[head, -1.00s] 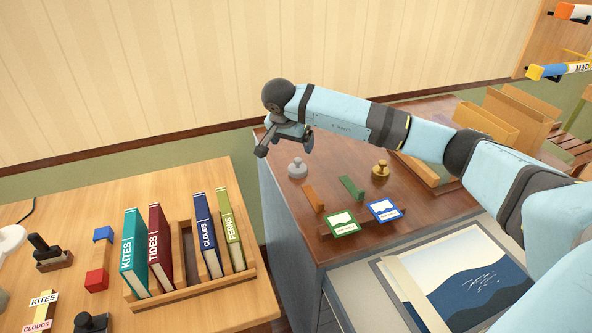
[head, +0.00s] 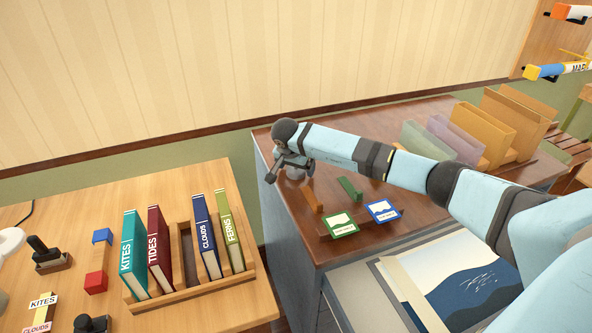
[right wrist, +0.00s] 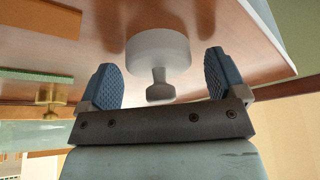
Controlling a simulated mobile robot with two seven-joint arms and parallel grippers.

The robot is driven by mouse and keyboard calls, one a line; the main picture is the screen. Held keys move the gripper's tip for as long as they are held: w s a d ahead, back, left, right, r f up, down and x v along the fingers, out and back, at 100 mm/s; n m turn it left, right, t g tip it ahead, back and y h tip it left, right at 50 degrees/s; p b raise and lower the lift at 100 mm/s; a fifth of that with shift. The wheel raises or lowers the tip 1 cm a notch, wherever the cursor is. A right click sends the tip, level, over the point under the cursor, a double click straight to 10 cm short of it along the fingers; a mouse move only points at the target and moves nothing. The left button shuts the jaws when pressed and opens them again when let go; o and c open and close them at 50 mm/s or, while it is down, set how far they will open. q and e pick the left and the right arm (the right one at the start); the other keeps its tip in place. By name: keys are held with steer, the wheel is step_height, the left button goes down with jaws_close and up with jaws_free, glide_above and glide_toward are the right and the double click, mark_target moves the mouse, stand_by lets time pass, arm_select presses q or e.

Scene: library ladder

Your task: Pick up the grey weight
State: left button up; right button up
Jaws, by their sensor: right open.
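The grey weight (right wrist: 158,52) is a round body with a narrow neck and knob. It stands on the dark wooden cabinet top (head: 268,150). In the right wrist view its knob lies between the two blue finger pads, with clear space on both sides. My right gripper (head: 289,172) is open over the weight and mostly hides it in the head view. My left gripper is not in view.
A brass weight (right wrist: 50,95) stands nearby, hidden by my arm in the head view. A book rack (head: 190,291) stands on the left table.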

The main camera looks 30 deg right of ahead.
steer(key=c, duration=1.3)
steer(key=shift+o, duration=0.2)
steer(key=shift+r, duration=0.1)
step_height(320, 180, up, 20)
steer(key=s+a+f+n+t+y, duration=0.1)
steer(key=s+a+f+n+y, duration=0.1)
steer(key=s+a+n, duration=0.6)
steer(key=s+a+f+n+t+y, duration=0.15)
steer(key=s+a+n, duration=0.25)
steer(key=s+a, duration=0.75)
arm_select(q)
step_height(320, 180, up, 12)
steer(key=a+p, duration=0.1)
steer(key=p, duration=1.3)
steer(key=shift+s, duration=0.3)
arm_select(e)
step_height(320, 180, up, 9)
steer(key=w, duration=0.2)
steer(key=shift+w+d+r, duration=0.2)
steer(key=shift+w, duration=0.1)
